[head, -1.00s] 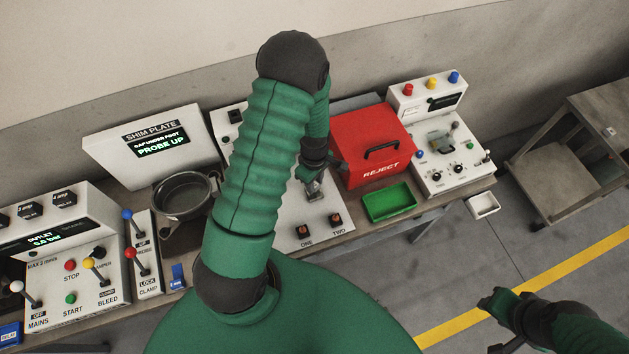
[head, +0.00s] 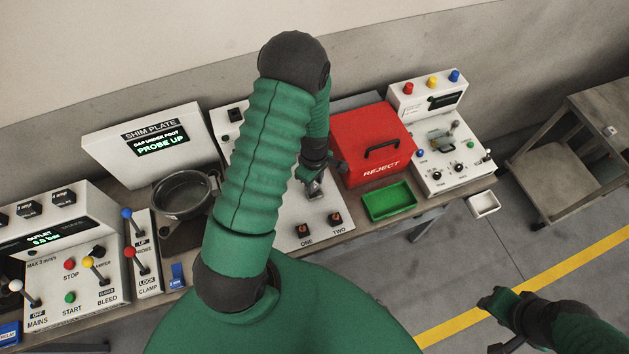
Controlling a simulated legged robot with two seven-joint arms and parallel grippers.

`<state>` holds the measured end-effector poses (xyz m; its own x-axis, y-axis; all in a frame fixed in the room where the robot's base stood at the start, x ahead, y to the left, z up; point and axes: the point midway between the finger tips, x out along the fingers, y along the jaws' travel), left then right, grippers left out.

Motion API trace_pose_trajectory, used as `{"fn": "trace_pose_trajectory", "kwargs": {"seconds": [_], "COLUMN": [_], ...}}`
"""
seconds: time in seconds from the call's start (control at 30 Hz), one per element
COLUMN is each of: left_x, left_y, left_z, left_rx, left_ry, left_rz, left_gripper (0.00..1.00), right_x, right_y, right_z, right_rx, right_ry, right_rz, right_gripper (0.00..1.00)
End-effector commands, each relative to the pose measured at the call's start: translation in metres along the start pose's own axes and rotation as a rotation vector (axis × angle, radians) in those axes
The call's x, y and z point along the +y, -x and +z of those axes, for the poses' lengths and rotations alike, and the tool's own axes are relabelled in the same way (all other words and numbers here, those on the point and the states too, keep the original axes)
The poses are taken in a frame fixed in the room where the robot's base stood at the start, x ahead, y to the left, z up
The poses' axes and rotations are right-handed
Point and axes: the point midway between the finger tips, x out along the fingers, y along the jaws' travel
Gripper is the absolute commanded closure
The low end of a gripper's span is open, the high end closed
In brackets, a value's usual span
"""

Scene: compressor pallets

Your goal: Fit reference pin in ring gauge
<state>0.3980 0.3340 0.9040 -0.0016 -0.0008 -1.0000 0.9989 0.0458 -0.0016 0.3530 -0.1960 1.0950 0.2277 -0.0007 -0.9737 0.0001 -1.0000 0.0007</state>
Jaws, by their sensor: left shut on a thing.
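My left arm reaches over the white panel with switches marked ONE and TWO. My left gripper (head: 314,189) is at that panel, beside the red REJECT box, shut on a small grey metal piece. The fingers and the piece are small and partly covered by my wrist, so I cannot tell if it is the reference pin. I cannot make out a ring gauge; my arm hides much of the panel (head: 285,215).
The red REJECT box (head: 366,130) and a green tray (head: 389,202) stand right of the left gripper. A white control box (head: 440,165) is at the bench's right end. A round dark bowl (head: 182,195), the SHIM PLATE display (head: 150,143) and lever panels are left.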

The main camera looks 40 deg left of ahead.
Motion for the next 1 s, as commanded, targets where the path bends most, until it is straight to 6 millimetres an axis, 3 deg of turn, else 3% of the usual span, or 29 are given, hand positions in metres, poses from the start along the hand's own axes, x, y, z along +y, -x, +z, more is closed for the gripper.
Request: {"fn": "trace_pose_trajectory", "kwargs": {"seconds": [0.8, 0.83, 1.0], "left_x": [0.000, 0.000, 0.000], "left_y": [-0.021, -0.020, -0.020], "left_z": [0.000, 0.000, 0.000], "left_rx": [0.001, 0.001, 0.000], "left_ry": [0.000, 0.000, 0.000], "left_rz": [0.001, 0.001, 0.001], "left_gripper": [1.00, 0.70, 0.48], "right_x": [0.000, 0.000, 0.000], "right_y": [-0.016, -0.015, -0.014], "right_z": [0.004, 0.003, 0.003], "right_rx": [0.000, 0.000, 0.000], "right_ry": [0.000, 0.000, 0.000], "right_rz": [0.000, 0.000, 0.000], "right_gripper": [0.64, 0.64, 0.64]}}
